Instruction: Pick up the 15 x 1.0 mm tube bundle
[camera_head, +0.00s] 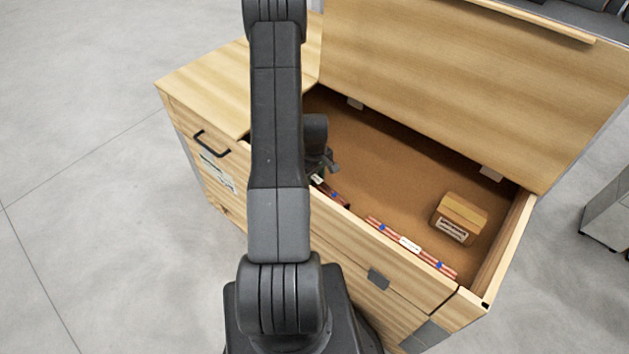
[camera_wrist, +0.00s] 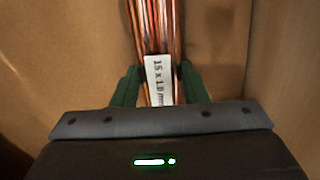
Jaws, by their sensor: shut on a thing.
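The tube bundle (camera_wrist: 158,28) is a set of thin copper tubes with a white label reading "15 x 1.0 mm". In the wrist view it runs up from between the green fingers of my gripper (camera_wrist: 156,88), which is shut on it at the label. In the head view this bundle (camera_head: 329,189) shows as a short piece at the left of the chest's inside, beside my gripper (camera_head: 322,172); the rest of it is hidden by my arm and the front wall. I cannot tell whether it touches the chest floor.
The wooden chest (camera_head: 497,247) has its lid (camera_head: 470,75) raised at the back. A second copper tube bundle (camera_head: 410,245) with a white label and blue bands lies along the front wall. A cardboard box (camera_head: 460,216) stands at the right. The chest floor's middle is clear.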

